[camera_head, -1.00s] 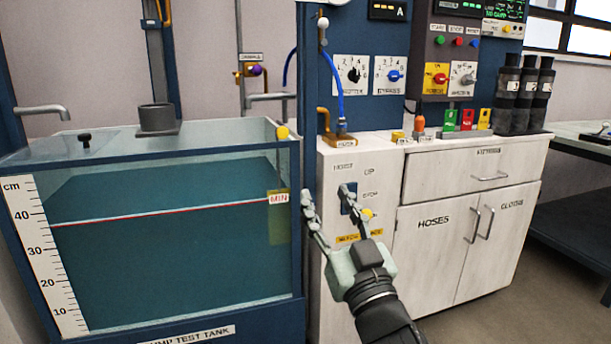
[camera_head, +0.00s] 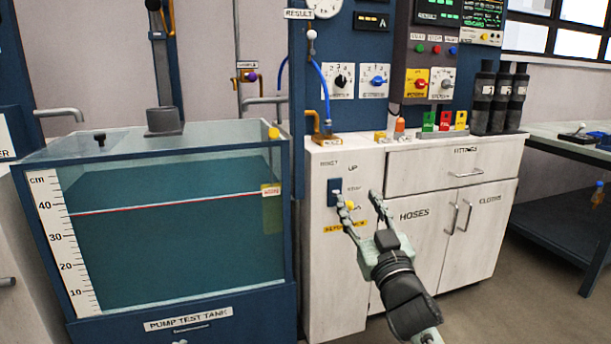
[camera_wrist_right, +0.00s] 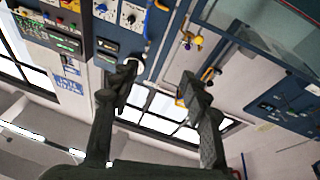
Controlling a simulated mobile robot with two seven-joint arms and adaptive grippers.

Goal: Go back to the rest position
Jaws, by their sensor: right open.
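My right gripper (camera_head: 358,200) is open and empty in the head view. It is in front of the white cabinet, with its fingers pointing up towards the hoist switch panel (camera_head: 334,191) and a yellow knob (camera_head: 350,205). I cannot tell from this view how far the fingertips are from the panel. In the right wrist view the two fingers (camera_wrist_right: 158,85) are spread apart with nothing between them. My left gripper is not in view.
The pump test tank (camera_head: 170,235), filled with blue-green water, stands at left. A dark bench (camera_head: 570,160) is at right. Floor shows at lower right.

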